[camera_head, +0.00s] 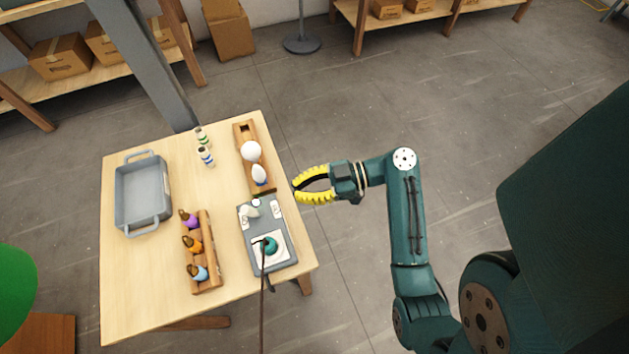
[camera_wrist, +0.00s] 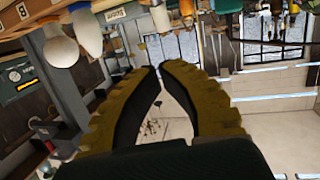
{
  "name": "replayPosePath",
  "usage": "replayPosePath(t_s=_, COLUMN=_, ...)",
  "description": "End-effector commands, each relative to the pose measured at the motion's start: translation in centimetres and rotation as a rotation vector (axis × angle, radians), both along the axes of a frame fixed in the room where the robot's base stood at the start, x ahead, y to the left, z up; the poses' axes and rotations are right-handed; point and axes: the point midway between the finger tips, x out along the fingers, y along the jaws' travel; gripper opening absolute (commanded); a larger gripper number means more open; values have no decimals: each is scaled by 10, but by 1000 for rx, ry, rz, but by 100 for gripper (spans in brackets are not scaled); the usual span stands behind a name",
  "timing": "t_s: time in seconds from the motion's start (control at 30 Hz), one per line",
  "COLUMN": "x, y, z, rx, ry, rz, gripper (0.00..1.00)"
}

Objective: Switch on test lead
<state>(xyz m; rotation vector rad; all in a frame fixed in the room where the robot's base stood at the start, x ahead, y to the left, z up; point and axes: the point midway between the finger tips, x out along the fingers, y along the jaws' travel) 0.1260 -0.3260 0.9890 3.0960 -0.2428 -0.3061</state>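A grey test panel (camera_head: 247,235) lies at the right edge of the table, with small white parts (camera_head: 250,208) on its far end. A teal round piece (camera_head: 269,245) with a dark cable (camera_head: 262,300) sits on a white plate on its near end. Which part is the switch is too small to tell. My gripper (camera_head: 295,189) has yellow ribbed fingers and hangs just off the table's right edge, apart from the panel. Its bowed fingers nearly meet at the tips in the wrist view (camera_wrist: 158,68), with nothing between them.
A wooden rack (camera_head: 241,131) with white bulbs (camera_head: 251,150) stands beyond the panel. Another rack (camera_head: 206,248) holds purple, orange and blue bulbs. A grey tray (camera_head: 143,194) is at the left, with small bottles (camera_head: 205,155) near the back.

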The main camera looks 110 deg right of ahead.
Motion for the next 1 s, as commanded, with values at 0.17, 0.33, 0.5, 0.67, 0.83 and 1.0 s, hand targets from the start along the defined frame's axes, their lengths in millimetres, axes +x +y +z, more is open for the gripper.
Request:
replayPosePath(t_s=0.17, x=-30, y=4, z=13, rx=-4, ry=0, rz=-3, gripper=0)
replayPosePath(t_s=0.33, x=-38, y=6, z=17, rx=-2, ry=0, rz=0, gripper=0)
replayPosePath(t_s=0.5, x=-38, y=6, z=16, rx=-1, ry=-1, rz=0, gripper=0)
replayPosePath(t_s=0.67, x=-38, y=6, z=16, rx=-2, ry=0, rz=0, gripper=0)
replayPosePath(t_s=0.83, x=-38, y=6, z=16, rx=-2, ry=0, rz=0, gripper=0)
replayPosePath(t_s=1.0, x=-38, y=6, z=16, rx=-1, ry=0, rz=1, gripper=0)
